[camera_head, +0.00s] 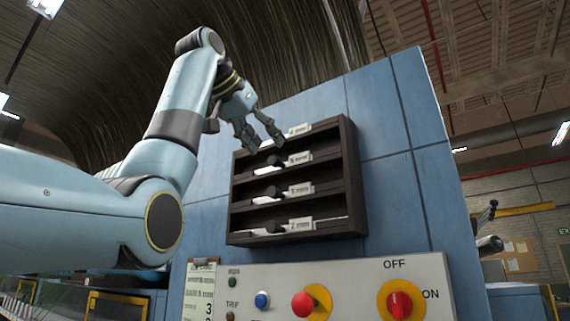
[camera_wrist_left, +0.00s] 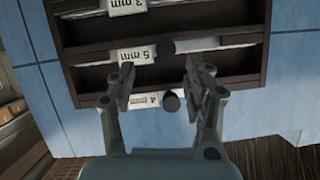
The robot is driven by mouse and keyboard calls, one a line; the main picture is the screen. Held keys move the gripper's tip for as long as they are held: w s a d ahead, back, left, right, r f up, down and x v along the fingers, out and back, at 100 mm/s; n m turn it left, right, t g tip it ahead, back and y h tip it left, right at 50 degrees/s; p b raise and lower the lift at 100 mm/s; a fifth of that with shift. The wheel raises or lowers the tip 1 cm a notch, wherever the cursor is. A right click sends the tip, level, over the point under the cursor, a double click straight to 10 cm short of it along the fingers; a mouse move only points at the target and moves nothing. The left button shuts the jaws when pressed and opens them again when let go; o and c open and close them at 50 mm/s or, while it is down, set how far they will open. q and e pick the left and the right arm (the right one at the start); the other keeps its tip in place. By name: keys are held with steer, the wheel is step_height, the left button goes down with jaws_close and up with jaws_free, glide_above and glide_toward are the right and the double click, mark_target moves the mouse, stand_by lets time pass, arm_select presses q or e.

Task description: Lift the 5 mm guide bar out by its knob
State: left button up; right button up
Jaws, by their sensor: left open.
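A dark rack (camera_head: 358,190) on a blue panel holds white guide bars in stacked slots, each with a black knob and a paper label. My left gripper (camera_head: 267,145) is open in front of the upper slots.
The 3 mm (camera_head: 300,190) and 2 mm (camera_head: 300,225) labels are lower in the rack. A control panel (camera_head: 350,285) with buttons and a red switch (camera_head: 400,304) is below.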

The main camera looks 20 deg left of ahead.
mark_target(272, 157)
arm_select(q)
steer(key=p+x, duration=0.2)
steer(key=x, duration=0.1)
steer(key=p+x, duration=0.1)
steer(key=shift+w+a+f, duration=0.2)
steer(key=shift+w+a, duration=0.1)
steer(key=shift+w+f, duration=0.15)
steer(key=shift+w, duration=0.05)
steer(key=shift+s+d, duration=0.1)
steer(key=shift+s, duration=0.05)
steer(key=shift+c, duration=0.8)
jaws_close()
